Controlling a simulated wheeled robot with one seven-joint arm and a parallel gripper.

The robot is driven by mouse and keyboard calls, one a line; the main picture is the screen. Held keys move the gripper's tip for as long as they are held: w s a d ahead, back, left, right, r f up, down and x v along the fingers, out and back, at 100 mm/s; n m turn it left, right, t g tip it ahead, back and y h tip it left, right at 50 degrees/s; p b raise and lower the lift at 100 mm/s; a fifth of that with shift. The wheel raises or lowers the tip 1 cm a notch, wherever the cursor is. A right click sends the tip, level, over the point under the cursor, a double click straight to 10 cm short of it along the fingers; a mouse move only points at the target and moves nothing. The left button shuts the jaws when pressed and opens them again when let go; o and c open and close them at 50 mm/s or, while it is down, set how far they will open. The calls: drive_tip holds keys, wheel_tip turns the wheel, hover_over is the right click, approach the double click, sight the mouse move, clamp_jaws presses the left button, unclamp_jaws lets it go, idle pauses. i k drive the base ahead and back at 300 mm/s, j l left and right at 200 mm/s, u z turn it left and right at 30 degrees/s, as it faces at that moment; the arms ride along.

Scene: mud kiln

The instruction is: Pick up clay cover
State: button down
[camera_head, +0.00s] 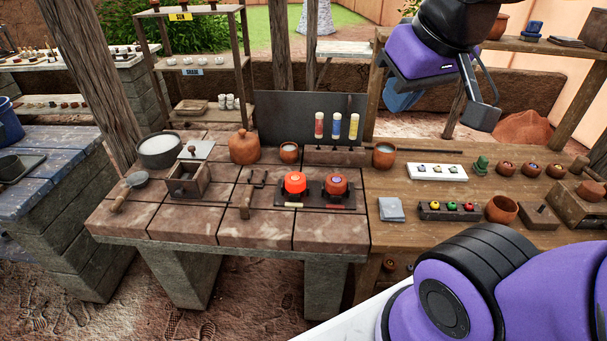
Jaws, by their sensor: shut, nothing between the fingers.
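A terracotta clay cover (244,148), domed with a small knob on top, stands upright at the back of the tiled stone table, left of the dark upright panel. My gripper (482,114) is raised at the upper right, well away from the cover and above the back of the wooden table. It is shut and nothing shows in it. My arm partly hides the shelf behind it.
A grey bowl (160,150), a wooden box (191,181) and a small clay cup (289,152) stand near the cover. Red-topped pots (295,183) sit front right of it. A dark panel (310,117) and vials (337,126) stand behind. The wooden table (400,240) holds several small pots.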

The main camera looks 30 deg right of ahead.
sight(244, 147)
drive_tip(key=i+j+z, duration=0.15)
drive_tip(key=j, duration=0.2)
drive_tip(key=i+j+z, duration=0.2)
drive_tip(key=j, duration=0.2)
drive_tip(key=i+j+z, duration=0.15)
drive_tip(key=j, duration=0.25)
drive_tip(key=i+j+z, duration=0.15)
drive_tip(key=j, duration=0.3)
drive_tip(key=i+j+z, duration=0.2)
drive_tip(key=j, duration=0.25)
drive_tip(key=j+z, duration=0.15)
drive_tip(key=j, duration=0.3)
drive_tip(key=i, duration=0.05)
